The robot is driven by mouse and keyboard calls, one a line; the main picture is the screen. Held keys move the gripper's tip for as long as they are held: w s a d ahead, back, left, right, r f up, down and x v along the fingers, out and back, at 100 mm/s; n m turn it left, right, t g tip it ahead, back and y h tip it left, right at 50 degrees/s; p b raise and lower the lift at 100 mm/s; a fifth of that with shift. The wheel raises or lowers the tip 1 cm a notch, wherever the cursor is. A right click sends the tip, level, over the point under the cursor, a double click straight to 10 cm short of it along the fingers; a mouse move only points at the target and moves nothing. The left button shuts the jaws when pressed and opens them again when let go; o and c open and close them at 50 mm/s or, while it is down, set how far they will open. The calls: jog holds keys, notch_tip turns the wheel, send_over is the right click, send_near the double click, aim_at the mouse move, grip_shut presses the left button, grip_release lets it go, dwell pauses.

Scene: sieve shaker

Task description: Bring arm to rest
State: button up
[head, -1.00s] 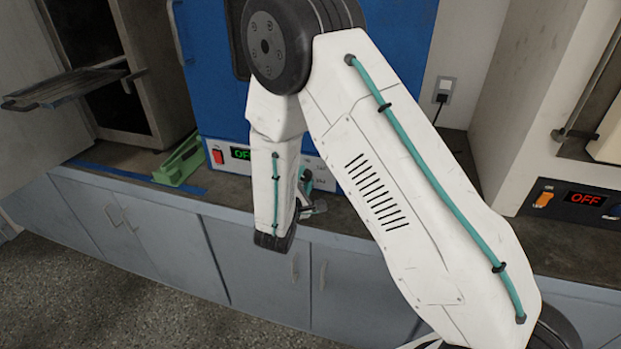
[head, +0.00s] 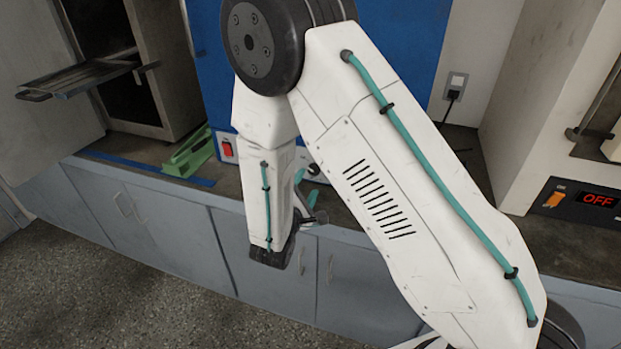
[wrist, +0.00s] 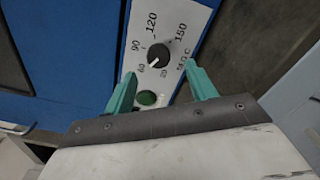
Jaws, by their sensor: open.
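My gripper (wrist: 162,95) shows in the wrist view with its two teal fingers spread apart and nothing between them. Beyond the fingers is a white control panel (wrist: 186,22) with a black temperature dial (wrist: 159,55) and a green round button (wrist: 148,98). I cannot tell how far the fingers are from the panel. In the head view my white arm is bent in front of the blue oven (head: 405,60), and the gripper is mostly hidden behind my own arm link.
A green bracket-like object (head: 188,155) lies on the dark counter (head: 120,152) at left, near blue tape. An open cabinet holds a pulled-out shelf (head: 80,77). A machine at right has a panel reading OFF (head: 598,201). Grey cupboards (head: 165,220) run below; the floor in front is clear.

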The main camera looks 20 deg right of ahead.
jog(key=shift+v, duration=1.05)
